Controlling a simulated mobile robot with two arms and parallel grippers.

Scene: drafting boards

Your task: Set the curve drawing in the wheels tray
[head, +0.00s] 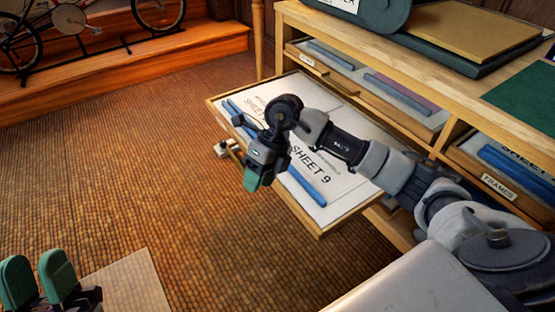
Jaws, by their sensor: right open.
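A pulled-out wooden tray (322,234) holds white drawing sheets (345,187), one marked "SHEET 9", with blue bars (308,188) lying on them. I cannot tell whether one of these is the curve drawing. I see no readable "wheels" label, so I cannot tell which tray is the wheels tray. My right gripper (254,182) is open, pointing down near the pulled-out tray's left side; my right arm covers part of the sheets. My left gripper (37,281) is open with green pads apart, low at the left, away from the cabinet.
The wooden cabinet (460,85) has an upper tray (408,106) with blue bars and a tray (515,196) labelled "FRAMES". A tan board (466,32) and a green sheet (530,90) lie on top. A bicycle (80,22) stands at the back left. The floor between is open.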

